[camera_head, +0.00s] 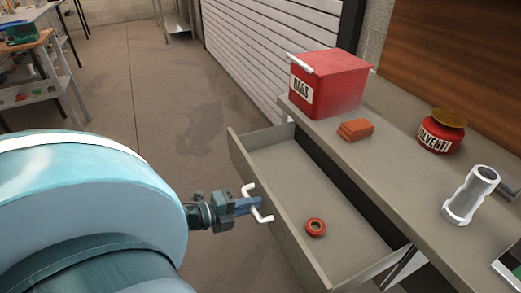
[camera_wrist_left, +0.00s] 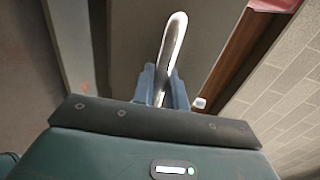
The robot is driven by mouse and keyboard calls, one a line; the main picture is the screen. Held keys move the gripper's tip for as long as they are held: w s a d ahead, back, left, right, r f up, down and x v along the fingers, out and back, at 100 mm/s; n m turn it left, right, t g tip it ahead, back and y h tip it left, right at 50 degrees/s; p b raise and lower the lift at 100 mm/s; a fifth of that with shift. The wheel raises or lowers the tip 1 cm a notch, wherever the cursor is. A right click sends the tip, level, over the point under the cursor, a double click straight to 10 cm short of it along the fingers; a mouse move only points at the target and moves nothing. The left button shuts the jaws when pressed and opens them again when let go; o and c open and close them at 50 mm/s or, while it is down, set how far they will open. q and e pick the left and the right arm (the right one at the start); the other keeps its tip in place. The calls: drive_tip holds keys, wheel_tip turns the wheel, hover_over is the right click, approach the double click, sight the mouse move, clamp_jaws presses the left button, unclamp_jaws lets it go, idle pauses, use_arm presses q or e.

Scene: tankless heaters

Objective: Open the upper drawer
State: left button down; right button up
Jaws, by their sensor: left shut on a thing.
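The upper drawer (camera_head: 275,165) is pulled well out from under the grey workbench in the head view, with its inside showing. An orange-red ring (camera_head: 316,228) lies on its floor. The white handle (camera_head: 257,203) is on the drawer's front panel. My left gripper (camera_head: 252,204) is shut on the handle; in the left wrist view the handle (camera_wrist_left: 173,45) stands between the fingers (camera_wrist_left: 163,88). My left arm fills the lower left of the head view. My right gripper is in neither view.
On the workbench top (camera_head: 395,165) stand a red rags box (camera_head: 328,86), orange blocks (camera_head: 355,130), a red solvent jar (camera_head: 441,134) and a silver cylinder (camera_head: 470,196). A shelf unit (camera_head: 30,75) stands at the far left. The floor (camera_head: 165,90) between is clear.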

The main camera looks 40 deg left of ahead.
use_arm(q)
drive_tip(key=shift+s+a, duration=0.15)
drive_tip(key=shift+s, duration=0.25)
drive_tip(key=c, duration=1.8)
unclamp_jaws()
drive_tip(key=v, duration=1.3)
drive_tip(key=shift+s, duration=0.1)
drive_tip(key=shift+a, duration=0.1)
